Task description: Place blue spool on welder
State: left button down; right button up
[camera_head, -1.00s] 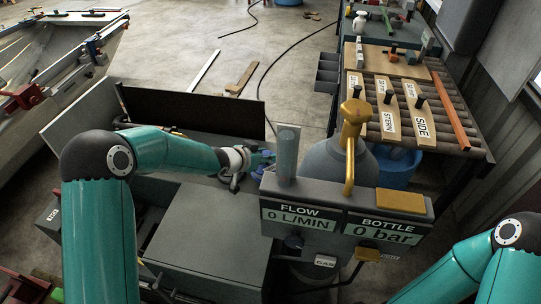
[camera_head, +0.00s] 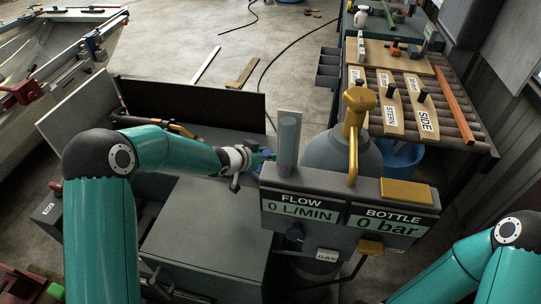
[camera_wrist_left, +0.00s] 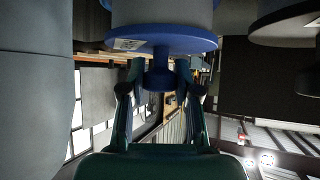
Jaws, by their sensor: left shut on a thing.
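The blue spool (camera_wrist_left: 160,38) fills the top middle of the left wrist view, with a blue flange, a grey-white body and a blue hub stub. My left gripper (camera_wrist_left: 158,80) is shut on that stub. In the head view my left gripper (camera_head: 252,160) is beside the flow tube, and only a little blue of the spool (camera_head: 266,158) shows; the rest is hidden. The grey cabinet that looks like the welder (camera_head: 205,228) stands in front of and below the gripper, with an open compartment behind it. My right gripper is outside the frames; only its arm shows at lower right.
A gas panel (camera_head: 345,200) with flow and bottle readouts and a clear flow tube (camera_head: 289,140) stands close right of the gripper. Behind it is a grey bottle with a yellow valve (camera_head: 358,110). A roller bench (camera_head: 440,125) stands at right.

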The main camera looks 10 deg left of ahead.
pick_arm(q)
jog(key=shift+f+b, duration=0.3)
jog(key=shift+f, duration=0.05)
jog(key=c, duration=0.7)
grip_release()
jog(key=shift+c, duration=0.2)
